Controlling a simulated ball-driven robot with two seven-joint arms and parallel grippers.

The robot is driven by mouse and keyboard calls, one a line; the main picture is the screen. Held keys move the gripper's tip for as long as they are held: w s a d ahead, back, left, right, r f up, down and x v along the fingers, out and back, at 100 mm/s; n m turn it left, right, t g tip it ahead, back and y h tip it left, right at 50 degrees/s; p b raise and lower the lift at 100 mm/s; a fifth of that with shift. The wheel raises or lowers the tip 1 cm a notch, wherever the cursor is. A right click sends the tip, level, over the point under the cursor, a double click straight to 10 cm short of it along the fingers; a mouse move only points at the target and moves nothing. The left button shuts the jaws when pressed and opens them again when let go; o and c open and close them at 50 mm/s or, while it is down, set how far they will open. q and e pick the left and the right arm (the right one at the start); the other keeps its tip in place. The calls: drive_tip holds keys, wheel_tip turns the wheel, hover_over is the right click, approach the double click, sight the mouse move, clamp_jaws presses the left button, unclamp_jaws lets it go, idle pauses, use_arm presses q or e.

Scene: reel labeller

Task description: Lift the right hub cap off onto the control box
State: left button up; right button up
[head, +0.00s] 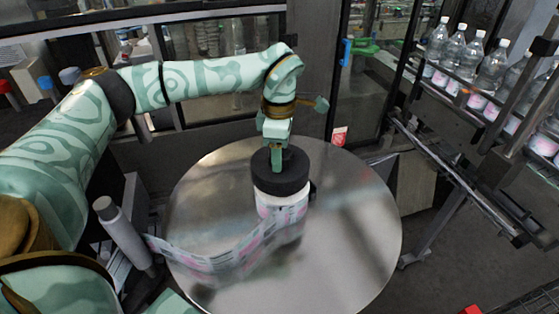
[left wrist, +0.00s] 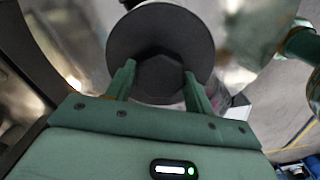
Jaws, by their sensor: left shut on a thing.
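The black hub cap (head: 281,180) is a thick dark disc on top of the white and pink label reel (head: 283,207), which stands on the round steel table. No gap shows between cap and reel. My left gripper (head: 277,166) reaches down onto the cap from above. In the left wrist view, the gripper's two green fingers (left wrist: 159,82) are shut on the hexagonal knob in the middle of the cap (left wrist: 125,40). My right gripper is not in view. I cannot make out the control box with certainty.
The round steel table (head: 350,225) is bare to the right of the reel. A label strip (head: 215,260) runs from the reel to a grey roller (head: 122,232) at the left. Several clear bottles (head: 470,58) stand on a conveyor at the upper right. Glazed machine frames stand behind.

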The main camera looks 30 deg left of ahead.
use_arm(q)
drive_tip(key=s+r, duration=0.1)
drive_tip(key=r, duration=0.1)
drive_tip(key=s+d+r, duration=0.1)
drive_tip(key=s+r, duration=0.1)
drive_tip(key=s+d+r+b, duration=0.1)
drive_tip(key=r, duration=0.1)
drive_tip(key=shift+s, duration=0.35)
drive_tip(key=s+d+r+b, duration=0.2)
drive_tip(key=s+d+r, duration=0.15)
drive_tip(key=s, duration=0.45)
wheel_tip(320, 180, up, 7)
drive_tip(key=p, duration=0.6)
drive_tip(key=shift+r+p, duration=0.15)
drive_tip(key=shift+p, duration=0.2)
drive_tip(key=shift+s, duration=0.15)
